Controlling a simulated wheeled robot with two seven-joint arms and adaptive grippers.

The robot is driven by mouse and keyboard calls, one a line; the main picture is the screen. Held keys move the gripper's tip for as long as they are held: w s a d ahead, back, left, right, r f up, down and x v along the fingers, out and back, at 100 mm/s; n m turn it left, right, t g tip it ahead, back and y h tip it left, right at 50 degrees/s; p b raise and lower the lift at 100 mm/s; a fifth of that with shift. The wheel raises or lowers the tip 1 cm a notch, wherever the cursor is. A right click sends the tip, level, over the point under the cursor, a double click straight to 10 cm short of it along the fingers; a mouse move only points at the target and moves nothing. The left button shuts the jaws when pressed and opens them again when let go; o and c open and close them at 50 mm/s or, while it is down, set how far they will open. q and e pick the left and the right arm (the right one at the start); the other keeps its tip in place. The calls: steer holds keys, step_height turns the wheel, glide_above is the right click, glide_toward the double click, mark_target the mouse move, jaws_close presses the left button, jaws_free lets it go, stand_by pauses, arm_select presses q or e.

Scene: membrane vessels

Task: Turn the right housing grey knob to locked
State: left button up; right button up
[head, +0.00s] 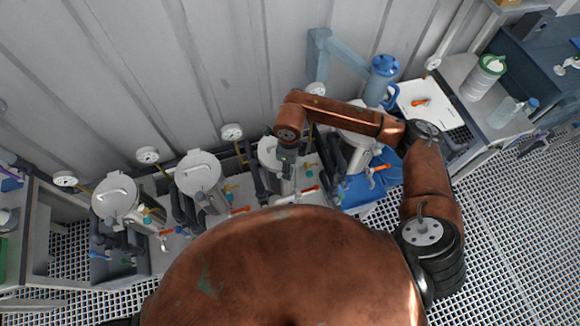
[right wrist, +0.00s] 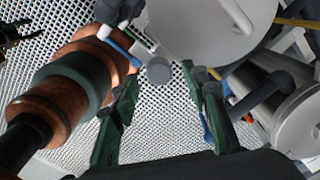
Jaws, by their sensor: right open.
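In the right wrist view a round grey knob (right wrist: 159,70) shows beside a white-lidded housing (right wrist: 205,28). I cannot tell its turn position. My right gripper (right wrist: 160,85) is open, its green fingers on either side of the knob in the picture, with the knob beyond the tips; contact is not visible. In the head view my right gripper (head: 287,160) points down by the third housing from the left (head: 268,153); its fingertips and the knob are hard to make out. A farther-right housing (head: 358,143) is partly behind my arm. My left gripper is not clearly in view.
Two more lidded housings (head: 198,172) and (head: 115,195) stand to the left, with gauges, pipes and orange-handled valves (head: 240,210) around them. Another metal cylinder (right wrist: 297,103) is close to my right finger's side. A blue jug (head: 382,78) stands behind my arm.

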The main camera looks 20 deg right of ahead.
steer(key=shift+f, duration=0.9)
steer(key=shift+c, duration=0.4)
jaws_close()
